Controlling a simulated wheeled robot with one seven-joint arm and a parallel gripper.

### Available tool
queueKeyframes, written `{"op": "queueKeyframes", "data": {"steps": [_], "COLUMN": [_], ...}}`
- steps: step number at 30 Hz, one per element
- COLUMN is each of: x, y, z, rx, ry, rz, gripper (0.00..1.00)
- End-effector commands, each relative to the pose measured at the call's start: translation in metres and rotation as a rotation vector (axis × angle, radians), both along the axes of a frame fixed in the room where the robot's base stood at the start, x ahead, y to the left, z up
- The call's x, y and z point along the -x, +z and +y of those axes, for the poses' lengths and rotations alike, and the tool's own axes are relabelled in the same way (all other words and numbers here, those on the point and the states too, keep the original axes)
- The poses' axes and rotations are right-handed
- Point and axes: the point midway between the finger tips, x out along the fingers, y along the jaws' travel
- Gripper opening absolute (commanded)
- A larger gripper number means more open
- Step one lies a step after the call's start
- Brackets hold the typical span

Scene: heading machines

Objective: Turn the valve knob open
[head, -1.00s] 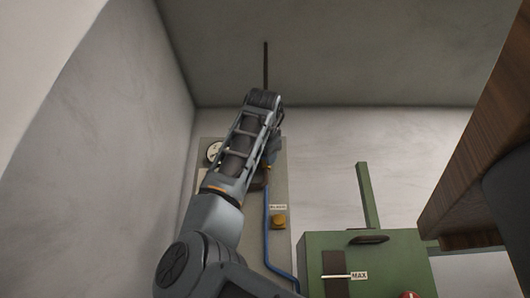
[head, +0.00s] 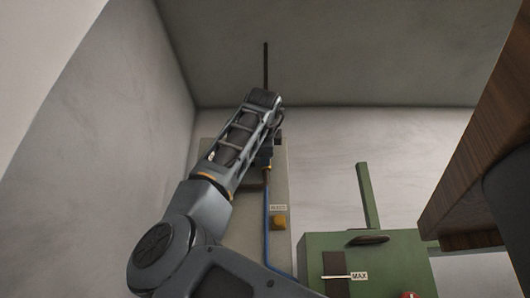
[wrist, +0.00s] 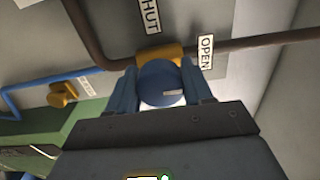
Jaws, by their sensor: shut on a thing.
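The valve knob (wrist: 155,75) is round and blue with a short white mark, seen between my fingers in the wrist view. My gripper (wrist: 162,88) is shut on the knob, one finger on each side. A brass valve body (wrist: 160,53) sits behind the knob on a brown pipe (wrist: 260,41). An OPEN label (wrist: 205,52) is to its right and a label reading "HUT", partly cut off, (wrist: 150,15) is above. In the head view my arm hides the knob.
A second brass fitting (wrist: 62,95) on a blue pipe (wrist: 50,80) is at the left; the fitting also shows in the head view (head: 279,222). A green machine (head: 400,255) with a MAX label (head: 359,275) stands right of the panel (head: 283,190). A wooden surface (head: 485,150) is at the far right.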

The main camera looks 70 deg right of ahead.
Motion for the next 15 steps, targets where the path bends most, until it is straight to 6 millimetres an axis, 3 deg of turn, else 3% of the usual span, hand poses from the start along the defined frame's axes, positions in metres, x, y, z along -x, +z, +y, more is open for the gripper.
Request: {"op": "queueKeyframes", "data": {"steps": [13,14,15], "x": [-0.0013,-0.0013,-0.0013], "y": [-0.0016,-0.0016,-0.0015], "z": [-0.0002,-0.0001,-0.0001], "rx": [-0.007,-0.007,-0.006], "ry": [0.002,0.002,0.002], "rz": [-0.006,-0.006,-0.006], "gripper": [0.2,0.54,0.57]}}
